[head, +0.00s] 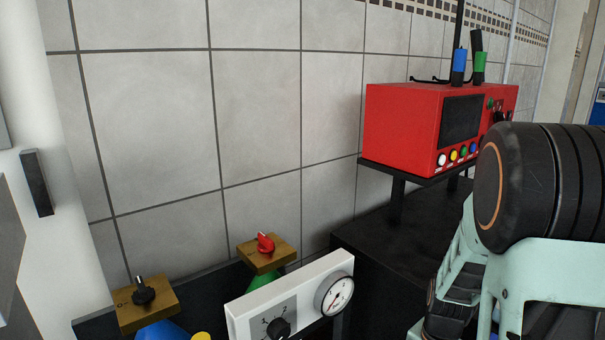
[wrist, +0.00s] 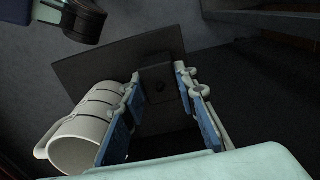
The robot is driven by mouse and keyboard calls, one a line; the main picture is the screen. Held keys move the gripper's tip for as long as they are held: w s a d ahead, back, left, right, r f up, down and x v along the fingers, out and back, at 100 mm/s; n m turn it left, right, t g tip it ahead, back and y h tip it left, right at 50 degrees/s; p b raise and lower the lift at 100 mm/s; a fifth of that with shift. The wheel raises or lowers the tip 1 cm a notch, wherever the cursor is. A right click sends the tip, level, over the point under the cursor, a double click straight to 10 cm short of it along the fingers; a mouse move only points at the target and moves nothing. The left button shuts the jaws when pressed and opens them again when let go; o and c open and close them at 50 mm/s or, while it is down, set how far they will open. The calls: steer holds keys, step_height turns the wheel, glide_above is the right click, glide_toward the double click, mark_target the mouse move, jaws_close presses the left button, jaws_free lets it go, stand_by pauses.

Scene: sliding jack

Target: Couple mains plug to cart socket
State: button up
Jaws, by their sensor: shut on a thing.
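In the wrist view, my gripper (wrist: 160,85) has its two blue-padded fingers on either side of a dark block (wrist: 157,84) with a small round mark on its face. The fingers are shut on this block, which I take to be the mains plug. A flat dark plate (wrist: 95,64) lies just beyond the block; whether the two touch is unclear. I cannot make out a cart socket in either view. The head view shows my arm at the right, but neither my fingertips nor the plug.
A pale ribbed cylinder with a handle (wrist: 78,136) is close beside the left finger. In the head view, a red device (head: 405,125) stands on a black shelf. Brass valve blocks (head: 147,304) and a white gauge panel (head: 290,295) are below, near the tiled wall.

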steer(key=shift+r+p, duration=2.15)
steer(key=shift+r, duration=0.4)
